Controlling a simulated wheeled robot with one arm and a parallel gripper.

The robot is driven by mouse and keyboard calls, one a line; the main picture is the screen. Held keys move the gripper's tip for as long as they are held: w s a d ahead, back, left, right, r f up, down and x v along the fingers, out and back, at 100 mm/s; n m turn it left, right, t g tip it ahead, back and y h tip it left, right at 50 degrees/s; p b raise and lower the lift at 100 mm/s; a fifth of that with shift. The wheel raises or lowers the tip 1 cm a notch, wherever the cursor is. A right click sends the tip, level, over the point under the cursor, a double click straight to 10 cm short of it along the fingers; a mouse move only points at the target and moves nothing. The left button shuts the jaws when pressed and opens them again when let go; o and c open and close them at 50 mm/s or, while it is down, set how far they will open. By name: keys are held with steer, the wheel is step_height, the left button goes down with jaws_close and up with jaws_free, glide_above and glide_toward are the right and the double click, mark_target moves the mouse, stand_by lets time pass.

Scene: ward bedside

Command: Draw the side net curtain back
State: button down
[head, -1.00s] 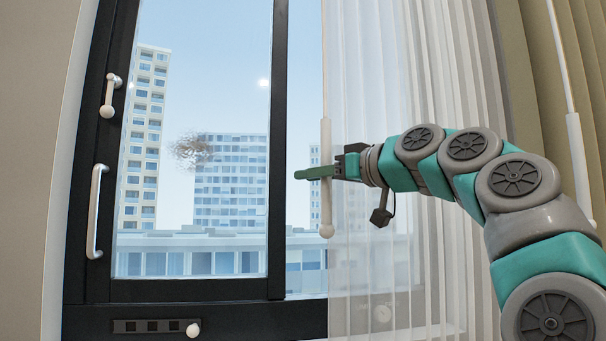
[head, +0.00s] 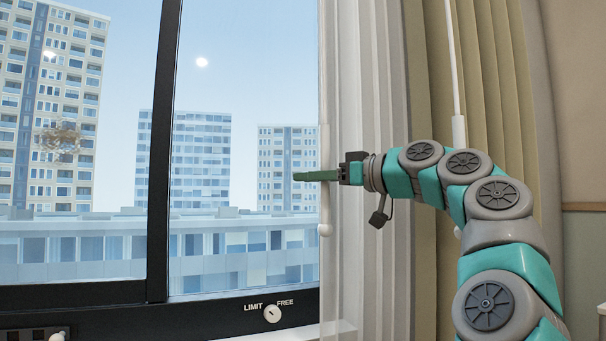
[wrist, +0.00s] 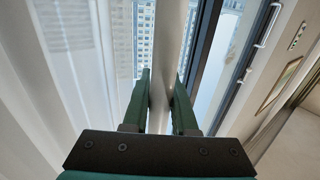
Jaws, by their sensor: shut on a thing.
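The net curtain (head: 366,80) hangs bunched in pale folds at the right side of the window in the head view. It also fills the left of the wrist view (wrist: 60,90). A white draw rod (head: 325,205) hangs at its left edge. My gripper (head: 316,175) is shut on this rod. In the wrist view, the green fingers of my gripper (wrist: 161,100) stand on either side of the pale rod (wrist: 165,60). The far finger is partly hidden behind the rod in the head view.
A beige heavier curtain (head: 480,70) with its own white rod (head: 459,135) hangs to the right, behind my arm. The dark window frame (head: 160,160) and a round LIMIT/FREE knob (head: 272,314) are at left. The glass left of the net is uncovered.

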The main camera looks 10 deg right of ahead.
stand_by(0.3)
steer(key=c, duration=0.7)
jaws_free()
steer(key=v, duration=0.8)
steer(key=shift+b, duration=0.45)
steer(key=shift+w, duration=0.1)
